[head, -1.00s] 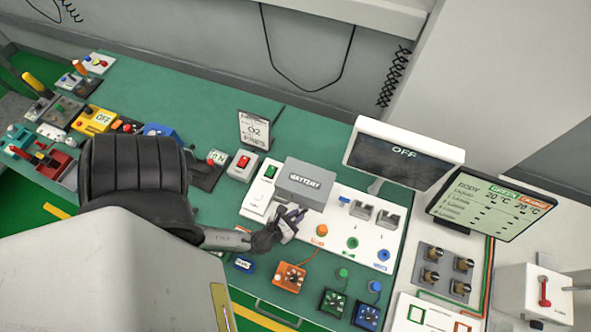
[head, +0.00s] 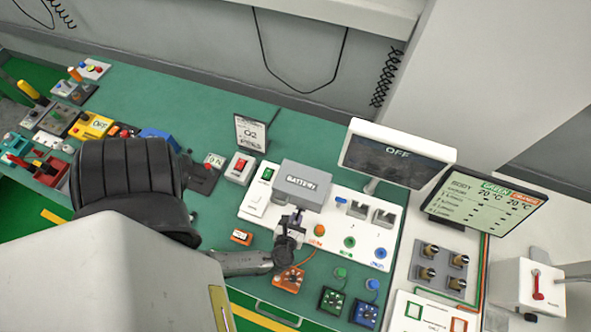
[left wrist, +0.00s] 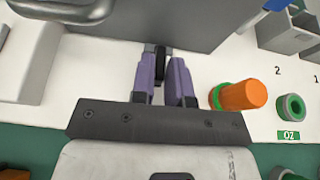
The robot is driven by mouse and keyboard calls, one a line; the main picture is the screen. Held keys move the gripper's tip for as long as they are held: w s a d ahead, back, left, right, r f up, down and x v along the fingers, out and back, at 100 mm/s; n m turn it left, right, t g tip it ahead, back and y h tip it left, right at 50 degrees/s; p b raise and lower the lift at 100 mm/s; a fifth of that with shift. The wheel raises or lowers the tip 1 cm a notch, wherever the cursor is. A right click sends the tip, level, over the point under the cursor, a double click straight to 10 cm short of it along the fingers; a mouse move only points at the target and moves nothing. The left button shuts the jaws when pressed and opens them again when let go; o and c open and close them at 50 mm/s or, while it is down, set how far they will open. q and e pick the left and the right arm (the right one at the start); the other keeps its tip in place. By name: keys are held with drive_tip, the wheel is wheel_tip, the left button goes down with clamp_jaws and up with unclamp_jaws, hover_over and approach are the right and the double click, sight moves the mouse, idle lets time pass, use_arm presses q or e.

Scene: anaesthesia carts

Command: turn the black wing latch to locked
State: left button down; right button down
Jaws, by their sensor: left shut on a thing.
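The black wing latch (left wrist: 160,64) shows between my fingers in the left wrist view, at the front of the grey battery box (head: 301,185). Only a small dark part of it shows; the fingers hide the rest, and I cannot tell its exact angle. My left gripper (head: 292,217) reaches in from the lower left in the head view, at the box's front edge. Its purple fingers (left wrist: 166,76) are shut on the latch in the left wrist view. My right gripper is in neither view.
The white panel (head: 258,212) carries the box and several coloured sockets. An orange plug (left wrist: 238,96) stands close to the right of my fingers. An OFF screen (head: 396,158) stands behind. Orange, green and blue dial blocks lie in front. Green table is clear behind the left-hand devices.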

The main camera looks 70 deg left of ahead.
sight(296, 220)
use_arm(q)
drive_tip(key=shift+f, duration=0.1)
drive_tip(key=c, duration=1.2)
unclamp_jaws()
drive_tip(key=shift+r+p, duration=0.6)
drive_tip(key=shift+r, duration=0.05)
wheel_tip(296, 220, up, 4)
drive_tip(key=p, duration=0.3)
drive_tip(key=shift+f+p, duration=0.25)
drive_tip(key=shift+p, duration=0.1)
drive_tip(key=shift+w+d+r+p, duration=0.65)
drive_tip(key=shift+d+r, duration=0.4)
drive_tip(key=shift+d, duration=0.8)
drive_tip(key=shift+w+d+r+p, duration=0.45)
drive_tip(key=shift+d+r+p, duration=0.55)
drive_tip(key=shift+d, duration=0.9)
drive_tip(key=shift+w+d+r+p, duration=0.6)
drive_tip(key=shift+d+r, duration=0.55)
drive_tip(key=shift+d, duration=0.7)
